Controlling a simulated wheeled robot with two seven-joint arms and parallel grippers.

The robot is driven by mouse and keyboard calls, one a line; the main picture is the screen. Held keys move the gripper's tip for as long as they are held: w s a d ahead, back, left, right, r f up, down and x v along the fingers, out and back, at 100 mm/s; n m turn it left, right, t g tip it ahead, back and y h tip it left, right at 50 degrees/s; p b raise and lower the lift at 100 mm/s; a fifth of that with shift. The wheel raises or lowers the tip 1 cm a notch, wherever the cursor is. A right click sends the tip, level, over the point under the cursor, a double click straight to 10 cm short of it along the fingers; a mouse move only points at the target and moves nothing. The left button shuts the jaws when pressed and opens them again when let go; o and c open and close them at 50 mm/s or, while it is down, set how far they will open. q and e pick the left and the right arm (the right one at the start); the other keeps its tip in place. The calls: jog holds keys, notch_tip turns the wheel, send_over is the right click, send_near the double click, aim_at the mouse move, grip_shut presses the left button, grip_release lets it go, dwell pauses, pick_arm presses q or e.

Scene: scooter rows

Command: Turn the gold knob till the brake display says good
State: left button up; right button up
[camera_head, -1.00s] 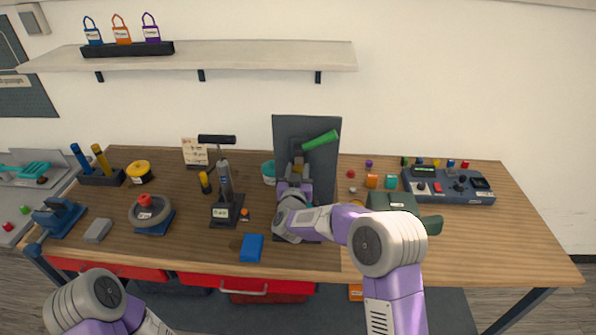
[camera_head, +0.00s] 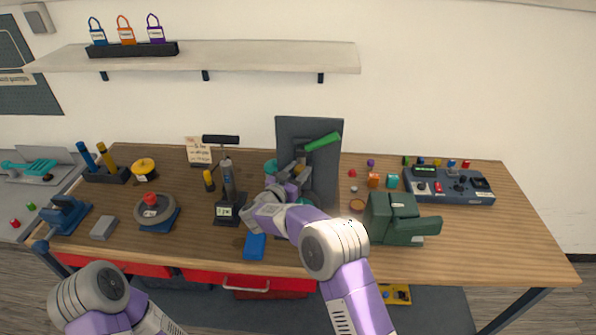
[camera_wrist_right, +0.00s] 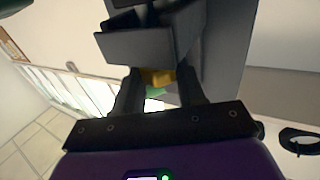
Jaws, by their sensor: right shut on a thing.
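The gold knob (camera_wrist_right: 157,77) shows as a yellow piece between the two fingers of my right gripper (camera_wrist_right: 158,88) in the right wrist view. My right gripper is shut on it. In the head view my right gripper (camera_head: 301,176) is in front of a tall dark grey panel (camera_head: 293,130) with a green lever (camera_head: 322,142), and the knob is mostly hidden there. I cannot make out a brake display on this panel. A grey block (camera_wrist_right: 135,45) stands just beyond the fingers in the wrist view. My left gripper is out of view; only my left arm shows at the lower left.
A dark green machine (camera_head: 392,217) stands right of my right arm. A control box (camera_head: 450,184) with a small lit green screen is at the back right. The right table end is clear.

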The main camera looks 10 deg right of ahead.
jog(key=o, duration=1.1)
jog(key=shift+c, duration=0.2)
jog(key=v, duration=0.7)
jog(key=shift+s+a, duration=0.15)
jog(key=shift+s, duration=0.1)
